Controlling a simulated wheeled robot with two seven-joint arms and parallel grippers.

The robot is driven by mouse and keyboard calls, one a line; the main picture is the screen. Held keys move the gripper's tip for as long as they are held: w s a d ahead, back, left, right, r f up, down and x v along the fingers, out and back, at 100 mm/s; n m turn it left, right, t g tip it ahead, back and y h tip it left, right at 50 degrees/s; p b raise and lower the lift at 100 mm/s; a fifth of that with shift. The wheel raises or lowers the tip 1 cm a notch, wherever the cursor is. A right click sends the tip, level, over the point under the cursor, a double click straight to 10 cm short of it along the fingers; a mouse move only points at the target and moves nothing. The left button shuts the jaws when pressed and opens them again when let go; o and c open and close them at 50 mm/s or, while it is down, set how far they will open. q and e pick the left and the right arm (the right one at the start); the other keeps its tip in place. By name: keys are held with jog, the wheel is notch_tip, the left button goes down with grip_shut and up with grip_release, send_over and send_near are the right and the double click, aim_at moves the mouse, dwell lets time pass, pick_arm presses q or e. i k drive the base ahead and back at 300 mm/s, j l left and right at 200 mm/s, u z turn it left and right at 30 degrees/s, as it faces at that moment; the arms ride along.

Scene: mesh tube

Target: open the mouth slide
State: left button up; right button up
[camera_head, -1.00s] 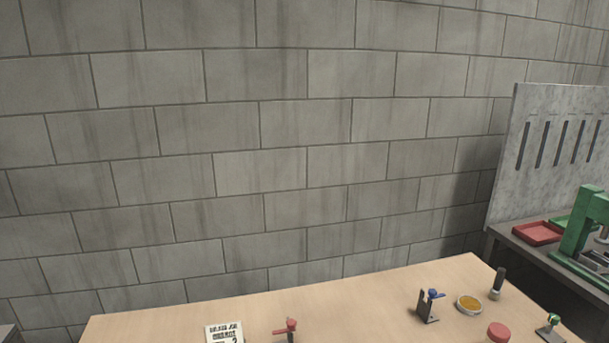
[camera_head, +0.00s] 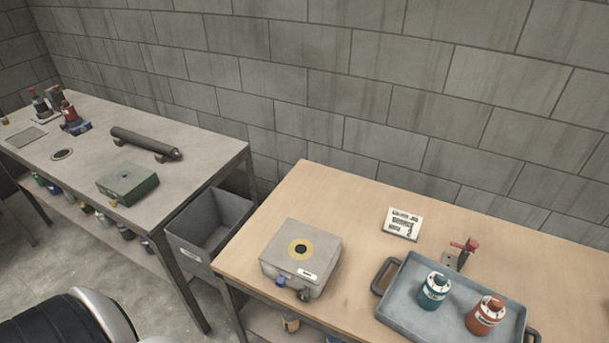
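Neither of my grippers shows in the head view. A grey box (camera_head: 284,265) sits at the left end of the wooden table, with a yellow ring around a dark round opening (camera_head: 301,249) on its top. A white label and a small blue part (camera_head: 281,281) are on its front, beside a dark knob. I cannot tell whether the mouth slide is on this box. A dark grey tube (camera_head: 146,143) lies in cradles on the left bench, near a green box (camera_head: 127,183); no slide can be made out on it.
The wooden table (camera_head: 330,195) also carries a grey-blue tray (camera_head: 407,290) with a teal canister (camera_head: 434,290) and a red one (camera_head: 485,316), a sign card (camera_head: 402,224) and a red-handled clamp (camera_head: 462,252). A grey bin (camera_head: 212,222) stands between table and left bench (camera_head: 205,165).

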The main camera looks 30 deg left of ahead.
aim_at(280, 283)
jog(key=u, duration=1.05)
